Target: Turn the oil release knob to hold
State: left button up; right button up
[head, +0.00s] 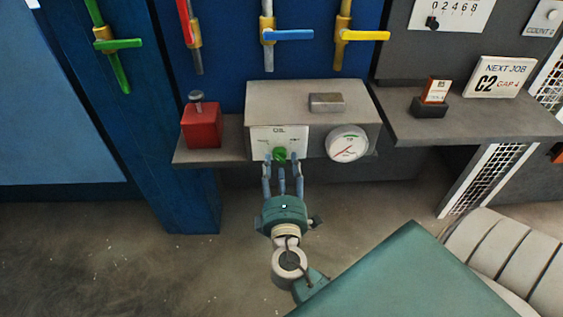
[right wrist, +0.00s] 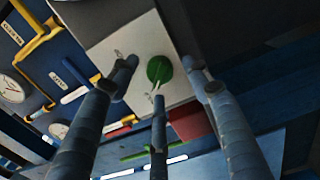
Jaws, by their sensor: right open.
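The oil release knob (head: 280,155) is a small green knob on a white plate marked OIL (head: 264,138), on the front of a grey metal box (head: 262,98). In the right wrist view the green knob (right wrist: 159,69) shows with a pale pointer on it, against the white plate (right wrist: 128,50). My right gripper (head: 281,168) is open right in front of the knob, its fingers spread around it. In the right wrist view its fingers (right wrist: 160,85) stand on both sides of and below the knob. I cannot tell whether any finger touches it. My left gripper is not in view.
A pressure gauge (head: 347,144) sits right of the knob on the same box. A red block (head: 201,125) stands on the shelf to the left. Coloured pipes with lever valves (head: 288,35) hang on the blue wall above. A shelf (head: 470,118) with signs juts out at right.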

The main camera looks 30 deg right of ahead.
jog(key=v, duration=1)
jog(key=shift+s+d+f, duration=0.1)
jog(key=s+a+f+g+y, duration=0.2)
jog(key=f, duration=0.9)
jog(key=s+a+f+g+y, duration=0.1)
jog(key=s+f+g+y, duration=0.15)
jog(key=f, duration=0.95)
jog(key=s+a+f+g+y, duration=0.2)
jog(key=f, duration=0.9)
jog(key=s+d+f+m+g+y, duration=0.1)
jog(key=s+f+m+g, duration=0.3)
jog(key=s+f, duration=0.6)
jog(key=s+d+f+m+g+y, duration=0.1)
jog(key=s+f+m, duration=0.4)
jog(key=s+f, duration=0.6)
jog(key=s+g+y, duration=0.1)
jog(key=s+g, duration=0.1)
jog(key=s, duration=0.4)
jog(key=shift+f+g, duration=0.3)
jog(key=shift+g, duration=0.05)
